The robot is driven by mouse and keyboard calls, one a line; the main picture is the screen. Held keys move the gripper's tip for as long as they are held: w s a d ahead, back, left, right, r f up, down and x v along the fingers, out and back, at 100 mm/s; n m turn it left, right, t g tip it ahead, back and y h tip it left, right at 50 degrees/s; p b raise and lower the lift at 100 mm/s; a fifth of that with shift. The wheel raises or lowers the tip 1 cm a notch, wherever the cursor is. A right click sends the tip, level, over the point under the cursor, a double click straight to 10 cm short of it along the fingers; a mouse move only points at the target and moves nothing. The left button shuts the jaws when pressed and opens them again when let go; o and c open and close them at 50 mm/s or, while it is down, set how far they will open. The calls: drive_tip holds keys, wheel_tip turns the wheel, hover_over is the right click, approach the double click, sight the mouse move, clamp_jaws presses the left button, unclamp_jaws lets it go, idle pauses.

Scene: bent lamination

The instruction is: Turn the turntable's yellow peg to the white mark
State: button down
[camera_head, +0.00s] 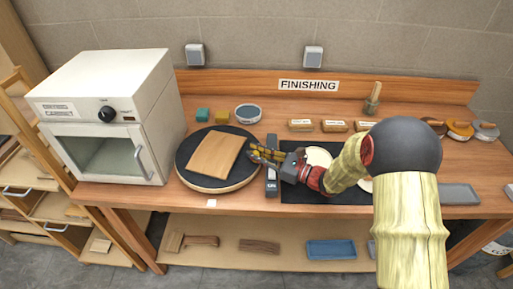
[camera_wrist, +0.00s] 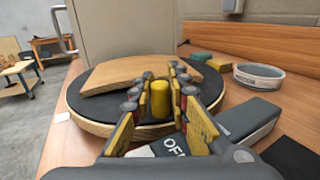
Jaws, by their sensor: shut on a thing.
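The round black turntable (camera_head: 239,176) with a pale wooden edge lies on the bench; it also fills the middle of the wrist view (camera_wrist: 82,106). The yellow peg (camera_wrist: 160,98) stands upright near its rim. My gripper (camera_head: 257,153) reaches in from the right, and its fingers (camera_wrist: 160,103) are shut on the peg, one on each side. In the head view the fingers largely hide the peg, at the turntable's right side. The white mark (camera_head: 211,203) is a small square on the bench in front of the turntable, apart from the peg.
A bent wooden panel (camera_head: 214,154) lies on the turntable. A white cabinet (camera_head: 110,110) stands close at the left. A dark grey device (camera_head: 271,182) sits just right of the turntable, under my gripper. A round tin (camera_head: 248,113) and coloured blocks (camera_head: 203,115) stand behind.

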sight(252, 169)
drive_tip(key=shift+s+a+p, duration=0.15)
drive_tip(key=shift+s+p, duration=0.1)
drive_tip(key=shift+s, duration=0.35)
drive_tip(key=shift+s+a+p, duration=0.15)
drive_tip(key=shift+s+p, duration=0.05)
drive_tip(key=shift+s, duration=0.4)
drive_tip(key=shift+s+a+f+p, duration=0.15)
drive_tip(key=shift+s+a+p, duration=0.25)
drive_tip(key=shift+s, duration=0.35)
drive_tip(key=c, duration=1.7)
unclamp_jaws()
drive_tip(key=shift+c, duration=0.2)
drive_tip(key=v, duration=1.2)
drive_tip(key=shift+c, duration=0.3)
